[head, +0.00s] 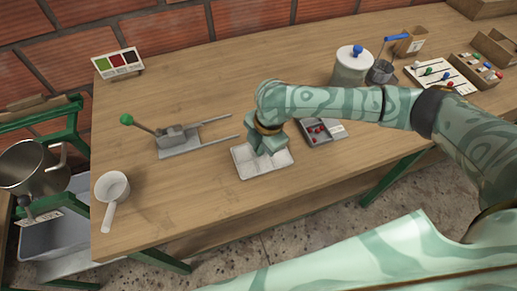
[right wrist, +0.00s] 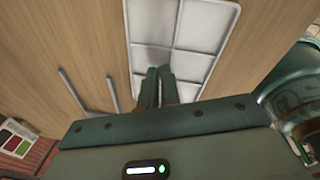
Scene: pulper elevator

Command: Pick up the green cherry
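No green cherry shows in either view. A white compartment tray (head: 250,168) lies on the table, and it fills the upper middle of the right wrist view (right wrist: 180,30). My right gripper (head: 268,148) points down over this tray. In the right wrist view its two fingers (right wrist: 158,72) are side by side, with nothing visible between them. The tray cells that show look empty; some are hidden by the gripper. Red cherries (head: 318,129) lie in a grey tray (head: 325,139) just right of my right gripper, partly behind my arm. My left gripper is not in view.
A lever device (head: 178,138) with a green knob and two rails stands left of the white tray. A white scoop (head: 112,187) lies near the left edge. A lidded jar (head: 352,66) and a pin board (head: 439,75) stand behind my right arm. A colour card (head: 118,62) stands at the back left.

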